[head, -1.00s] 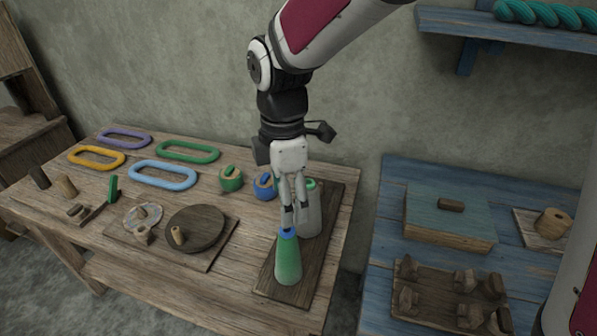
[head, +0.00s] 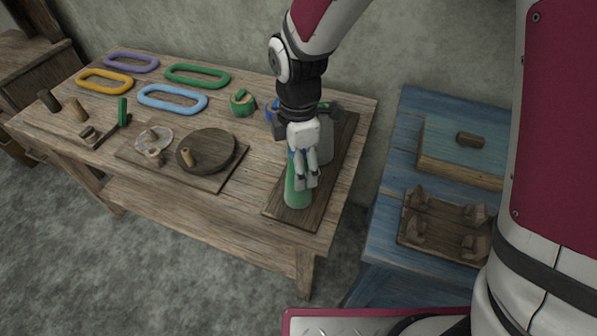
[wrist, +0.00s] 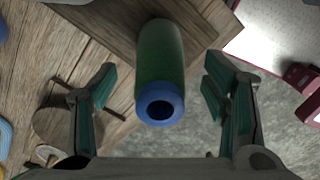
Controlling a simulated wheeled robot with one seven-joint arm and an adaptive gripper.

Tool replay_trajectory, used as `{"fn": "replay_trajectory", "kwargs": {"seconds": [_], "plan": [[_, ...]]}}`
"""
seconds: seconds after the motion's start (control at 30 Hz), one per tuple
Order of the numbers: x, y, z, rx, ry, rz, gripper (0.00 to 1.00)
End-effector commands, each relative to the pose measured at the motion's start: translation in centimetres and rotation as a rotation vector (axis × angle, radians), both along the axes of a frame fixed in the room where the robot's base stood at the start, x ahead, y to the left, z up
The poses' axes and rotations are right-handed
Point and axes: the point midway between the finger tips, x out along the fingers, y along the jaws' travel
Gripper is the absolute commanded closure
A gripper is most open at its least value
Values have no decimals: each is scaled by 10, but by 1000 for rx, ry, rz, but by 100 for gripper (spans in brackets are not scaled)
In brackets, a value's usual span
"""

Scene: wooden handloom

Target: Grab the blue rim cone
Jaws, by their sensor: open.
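The blue rim cone (head: 297,196) is a green cone with a blue rim at its narrow top. It stands upright on a dark wooden board (head: 277,209) at the right end of the wooden table. My gripper (head: 306,184) is over the cone's upper part and hides some of it in the head view. In the wrist view the cone (wrist: 160,62) lies between my two open fingers (wrist: 158,90), its blue rim (wrist: 160,103) nearest the camera. Gaps show on both sides, so the fingers are apart from it.
A pale grey cone (head: 326,148) stands just behind on the same board. A round dark disc (head: 206,150), oval rings (head: 172,98) and a green pot (head: 242,103) are to the left. A blue table (head: 386,215) stands to the right.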

Motion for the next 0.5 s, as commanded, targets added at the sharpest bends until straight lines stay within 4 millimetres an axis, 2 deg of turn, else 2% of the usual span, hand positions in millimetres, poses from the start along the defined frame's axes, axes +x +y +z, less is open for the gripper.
{"fn": "replay_trajectory", "kwargs": {"seconds": [0.13,0.4,0.5], "plan": [[0,0,-15,-1,-1,1,31],[0,0,-17,0,-2,1,31],[0,0,-17,0,-2,1,54]]}}
